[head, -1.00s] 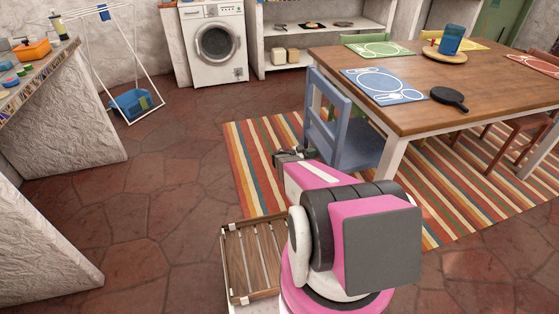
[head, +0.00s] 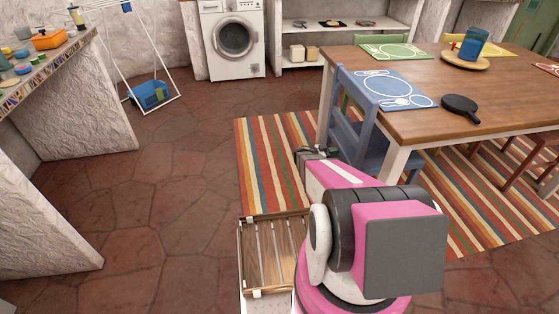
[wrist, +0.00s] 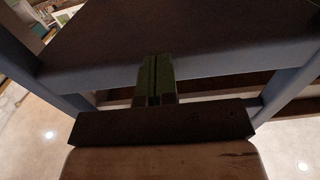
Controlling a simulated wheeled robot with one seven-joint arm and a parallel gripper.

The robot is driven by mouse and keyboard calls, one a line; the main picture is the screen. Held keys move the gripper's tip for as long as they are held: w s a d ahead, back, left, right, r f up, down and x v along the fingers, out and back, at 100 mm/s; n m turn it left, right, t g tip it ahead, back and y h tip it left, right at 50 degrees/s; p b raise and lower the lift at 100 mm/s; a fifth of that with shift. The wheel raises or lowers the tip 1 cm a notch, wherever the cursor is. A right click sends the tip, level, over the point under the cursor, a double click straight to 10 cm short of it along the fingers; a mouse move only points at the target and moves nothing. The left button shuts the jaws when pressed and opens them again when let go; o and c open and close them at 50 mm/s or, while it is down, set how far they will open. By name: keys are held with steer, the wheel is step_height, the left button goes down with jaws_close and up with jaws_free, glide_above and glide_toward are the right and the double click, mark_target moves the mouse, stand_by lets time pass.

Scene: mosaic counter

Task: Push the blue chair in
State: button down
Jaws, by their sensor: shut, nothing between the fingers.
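The blue chair (head: 352,108) stands upright at the left side of the wooden table (head: 440,98), its backrest close to the table edge and part of its seat under the tabletop. My gripper (head: 304,153) is at the chair's outer left side, low near seat height, partly hidden behind my pink arm. In the wrist view, my gripper's fingers (wrist: 158,72) are together and empty, and overlap a blue rail of the chair (wrist: 215,65). They look close against it; contact is hard to confirm.
A striped rug (head: 265,165) lies under the chair and table. A wooden slatted crate (head: 240,262) is beside my arm's base. A drying rack (head: 165,60) and washing machine (head: 233,45) stand at the back. The stone floor on the left is open.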

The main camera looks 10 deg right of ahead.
steer(key=a, duration=1)
steer(key=s+a+r+n+g+y, duration=0.3)
steer(key=s+r+n+y, duration=0.4)
steer(key=s, duration=0.4)
steer(key=s+a+r+n+t+y, duration=0.2)
steer(key=s+a+r+n+y, duration=0.5)
steer(key=a+r+n+y, duration=0.2)
steer(key=a+n+y, duration=0.1)
steer(key=a+y, duration=0.1)
steer(key=shift+s+a+n+t, duration=0.3)
steer(key=shift+s, duration=0.1)
